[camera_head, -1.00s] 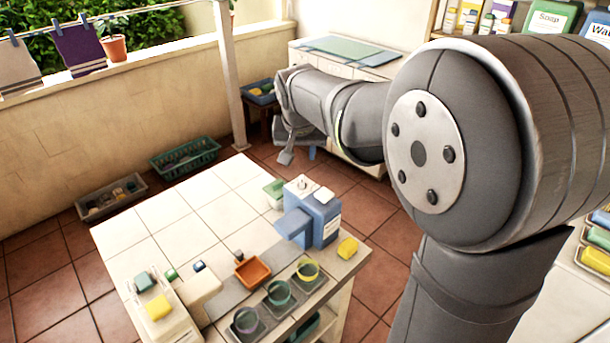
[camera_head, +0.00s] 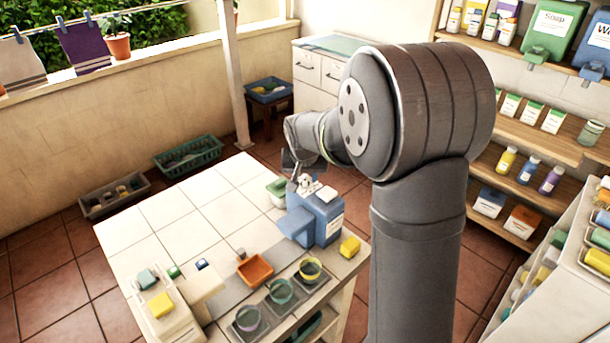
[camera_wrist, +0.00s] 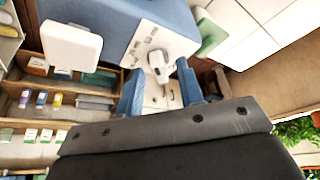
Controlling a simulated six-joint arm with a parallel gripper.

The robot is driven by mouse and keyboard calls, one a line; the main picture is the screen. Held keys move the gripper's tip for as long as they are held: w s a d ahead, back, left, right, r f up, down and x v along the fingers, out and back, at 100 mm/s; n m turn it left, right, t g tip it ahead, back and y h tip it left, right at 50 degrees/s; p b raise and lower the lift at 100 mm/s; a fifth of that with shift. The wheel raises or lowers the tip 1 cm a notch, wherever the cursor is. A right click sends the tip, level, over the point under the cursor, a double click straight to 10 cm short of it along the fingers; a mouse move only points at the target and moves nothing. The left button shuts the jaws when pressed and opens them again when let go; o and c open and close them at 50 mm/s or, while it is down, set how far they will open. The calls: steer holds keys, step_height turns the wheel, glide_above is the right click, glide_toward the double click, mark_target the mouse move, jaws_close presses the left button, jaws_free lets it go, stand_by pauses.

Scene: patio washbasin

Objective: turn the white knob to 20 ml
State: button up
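The blue dispenser (camera_head: 328,218) stands at the right end of the tiled counter. It shows large and close in the wrist view (camera_wrist: 175,12). The white knob (camera_wrist: 156,62) sits on a white dial panel (camera_wrist: 150,38) with small dark marks, too small to read; its setting cannot be told. In the head view, the knob (camera_head: 304,181) is a small pale shape on the dispenser's top. My gripper (camera_wrist: 161,88) has its blue fingers apart, one on each side of the line to the knob, with nothing between them. In the head view, my gripper (camera_head: 296,165) is just above and behind the dispenser, partly hidden.
A white block (camera_wrist: 70,45) stands on the dispenser beside the dial. A yellow sponge (camera_head: 350,247), an orange tray (camera_head: 255,270) and several cups are near the dispenser. A green-and-white container (camera_head: 277,192) stands behind it. The counter's left tiles (camera_head: 160,225) are clear.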

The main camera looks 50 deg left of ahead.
jaws_close()
steer(key=shift+n, duration=0.4)
steer(key=n+g, duration=0.1)
steer(key=n, duration=0.1)
steer(key=shift+w+d+n+y, duration=0.1)
steer(key=shift+n+y, duration=0.3)
steer(key=shift+w+n+g, duration=0.1)
steer(key=shift+n+g, duration=0.45)
steer(key=shift+n, duration=0.75)
steer(key=shift+n+g, duration=0.55)
steer(key=shift+n, duration=0.75)
jaws_free()
